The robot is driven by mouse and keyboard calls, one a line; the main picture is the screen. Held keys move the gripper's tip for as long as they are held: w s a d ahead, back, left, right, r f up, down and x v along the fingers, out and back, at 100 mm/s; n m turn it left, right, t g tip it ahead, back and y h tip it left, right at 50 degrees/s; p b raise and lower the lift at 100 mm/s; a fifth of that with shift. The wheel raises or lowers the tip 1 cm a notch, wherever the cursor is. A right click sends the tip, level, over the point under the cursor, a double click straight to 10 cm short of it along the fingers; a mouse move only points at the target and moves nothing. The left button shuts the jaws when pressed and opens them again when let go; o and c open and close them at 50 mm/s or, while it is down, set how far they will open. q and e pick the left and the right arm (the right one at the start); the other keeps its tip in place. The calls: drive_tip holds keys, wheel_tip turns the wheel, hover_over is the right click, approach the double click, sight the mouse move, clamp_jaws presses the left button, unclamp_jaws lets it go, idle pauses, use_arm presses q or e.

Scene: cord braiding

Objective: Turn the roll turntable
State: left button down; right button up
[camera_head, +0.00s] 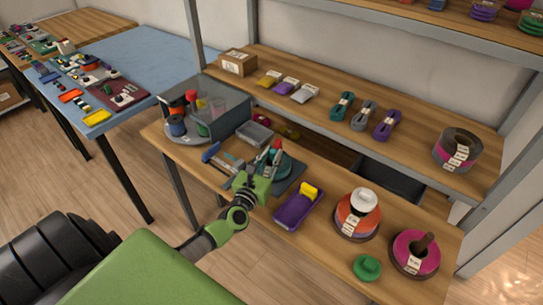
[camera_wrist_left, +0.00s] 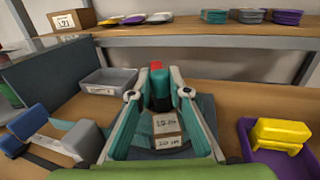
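The likely roll turntable is a round grey disc (camera_head: 180,139) at the left end of the workbench, carrying several spools, one of them blue (camera_head: 177,126). A translucent grey box stands at its right side. My left gripper (camera_head: 271,160) is over the middle of the bench, to the right of the disc and apart from it. In the left wrist view its fingers (camera_wrist_left: 160,82) are spread, with a red-topped dark teal thing (camera_wrist_left: 158,95) and a labelled brown block (camera_wrist_left: 166,129) seen between or beyond them. I cannot tell whether they touch. My right gripper is out of view.
A purple tray with a yellow piece (camera_head: 309,190) lies right of my gripper. Stacked orange rolls (camera_head: 352,224), a pink roll (camera_head: 408,254) and a green spool (camera_head: 367,268) stand at the bench's right. A grey tray (camera_wrist_left: 108,80) lies behind. A shelf with cord bundles hangs above.

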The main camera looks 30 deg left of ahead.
use_arm(q)
drive_tip(key=shift+y, duration=0.3)
drive_tip(key=shift+d+r+n+y+p, duration=0.1)
drive_tip(key=shift+n+y+p, duration=0.55)
drive_tip(key=shift+n+y, duration=0.15)
drive_tip(key=shift+w+n+g+y, duration=0.1)
drive_tip(key=shift+n+g+y, duration=0.6)
drive_tip(key=shift+y, duration=0.4)
drive_tip(key=shift+d+n+g+y+b, duration=0.15)
drive_tip(key=shift+n+g+y+b, duration=0.35)
drive_tip(key=shift+n+y, duration=0.3)
drive_tip(key=shift+n+g+y+b, duration=0.6)
drive_tip(key=shift+g+y+b, duration=0.15)
drive_tip(key=shift+y, duration=0.35)
drive_tip(key=c, duration=1.9)
unclamp_jaws()
